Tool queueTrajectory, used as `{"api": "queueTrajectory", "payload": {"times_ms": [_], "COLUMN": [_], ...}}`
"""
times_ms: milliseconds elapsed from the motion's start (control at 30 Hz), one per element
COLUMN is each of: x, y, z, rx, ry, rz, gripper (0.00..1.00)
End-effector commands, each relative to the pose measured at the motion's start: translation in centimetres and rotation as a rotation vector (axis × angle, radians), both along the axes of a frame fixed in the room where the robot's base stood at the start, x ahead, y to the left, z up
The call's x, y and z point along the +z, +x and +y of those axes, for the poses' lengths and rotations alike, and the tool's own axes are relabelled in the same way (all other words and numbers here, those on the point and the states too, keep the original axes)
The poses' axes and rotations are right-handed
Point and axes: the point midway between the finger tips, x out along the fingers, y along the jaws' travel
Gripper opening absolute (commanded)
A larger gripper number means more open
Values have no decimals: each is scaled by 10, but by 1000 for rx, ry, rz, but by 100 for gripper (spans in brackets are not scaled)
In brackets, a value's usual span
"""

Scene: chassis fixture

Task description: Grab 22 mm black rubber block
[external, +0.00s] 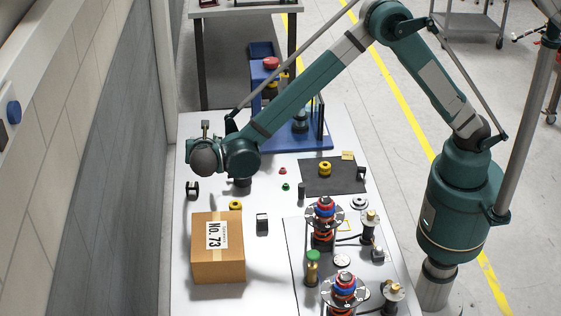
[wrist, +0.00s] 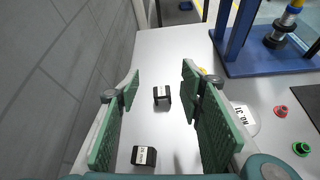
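In the wrist view, one black block (wrist: 162,95) with a white label lies on the white table, between the sight lines of my two green fingers. A second black block (wrist: 144,156), also labelled, lies nearer the bottom of the picture. Their print is too small to read, so I cannot tell which is 22 mm. My gripper (wrist: 160,84) is open and empty, above the table. In the external view, a black block (external: 192,189) lies at the left table edge and another labelled one (external: 262,222) right of the carton. My arm hides the table behind it.
A cardboard box (external: 218,262) marked No.73 stands near the front left. A grey wall (wrist: 50,70) runs along the left. A blue fixture (wrist: 255,62) stands at the back right. Red and green buttons (wrist: 281,110) and several coil assemblies (external: 323,235) lie to the right.

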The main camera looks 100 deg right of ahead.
Motion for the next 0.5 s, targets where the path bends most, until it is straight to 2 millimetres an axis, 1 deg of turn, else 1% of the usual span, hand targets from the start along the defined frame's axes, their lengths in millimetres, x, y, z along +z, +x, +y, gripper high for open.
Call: {"api": "queueTrajectory", "payload": {"times_ms": [267, 500], "x": [-6, -14], "y": [-11, -26], "z": [12, 32], "rx": [-109, -286], "ry": [100, 230], "rz": [-207, -467], "gripper": [38, 38]}}
